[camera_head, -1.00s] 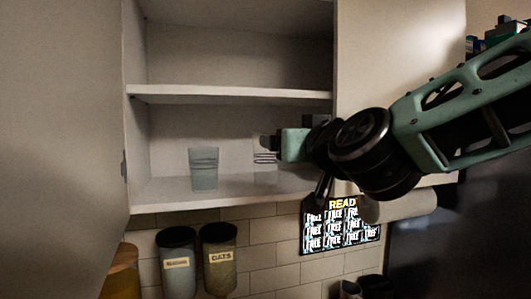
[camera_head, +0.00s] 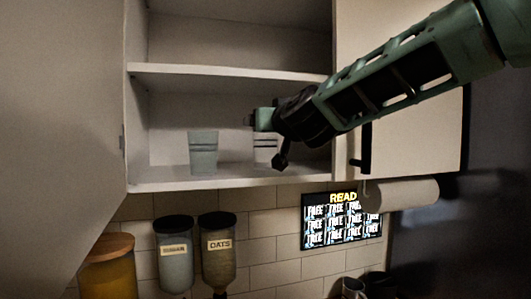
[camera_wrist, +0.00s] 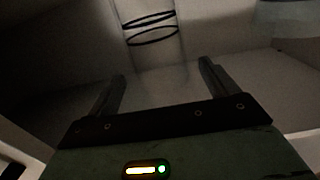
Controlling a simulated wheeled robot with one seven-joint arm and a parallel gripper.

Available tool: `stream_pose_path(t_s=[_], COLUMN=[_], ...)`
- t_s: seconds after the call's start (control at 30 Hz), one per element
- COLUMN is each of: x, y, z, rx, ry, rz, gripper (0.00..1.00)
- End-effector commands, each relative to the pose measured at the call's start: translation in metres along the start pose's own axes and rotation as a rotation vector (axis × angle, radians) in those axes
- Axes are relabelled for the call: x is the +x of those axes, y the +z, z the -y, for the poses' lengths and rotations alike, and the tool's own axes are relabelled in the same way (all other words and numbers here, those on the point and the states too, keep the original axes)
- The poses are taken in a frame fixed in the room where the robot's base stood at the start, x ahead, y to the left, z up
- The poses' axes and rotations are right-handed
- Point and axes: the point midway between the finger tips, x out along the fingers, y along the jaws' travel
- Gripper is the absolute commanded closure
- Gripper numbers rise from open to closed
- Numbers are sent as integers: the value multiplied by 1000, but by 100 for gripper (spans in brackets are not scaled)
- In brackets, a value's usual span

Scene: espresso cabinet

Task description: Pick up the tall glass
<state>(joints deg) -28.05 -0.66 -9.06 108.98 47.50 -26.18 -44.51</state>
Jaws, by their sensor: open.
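A clear glass with dark bands (camera_head: 264,155) stands on the lower cabinet shelf; its upper part is hidden behind my gripper in the head view. In the wrist view, a clear glass with two dark rings (camera_wrist: 150,32) stands ahead, between the lines of my fingers and beyond their tips. A bluish banded glass (camera_head: 203,155) stands to its left on the same shelf. I cannot tell for sure which is taller. My gripper (camera_wrist: 163,68) is open and empty; in the head view its end (camera_head: 262,120) is in front of the right glass.
The middle shelf (camera_head: 230,72) lies above my gripper, and the cabinet's left wall (camera_head: 137,110) is beside the bluish glass. An open door (camera_head: 60,120) is at left. Labelled jars (camera_head: 218,255), a READ sign (camera_head: 342,220) and a paper roll (camera_head: 402,192) are below.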

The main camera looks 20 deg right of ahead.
Motion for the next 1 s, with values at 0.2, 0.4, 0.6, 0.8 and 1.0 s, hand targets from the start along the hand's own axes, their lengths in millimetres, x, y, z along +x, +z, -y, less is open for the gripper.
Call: stream_pose_path(t_s=[0.2,0.4,0.6,0.8,1.0], x=[30,34,34,34,34], y=[4,3,3,2,1], z=[1,1,1,1,1], rx=[-1,0,0,0,0], ry=[1,-1,-1,0,0], rz=[0,0,0,-1,-1], gripper=[14,14,42,85,85])
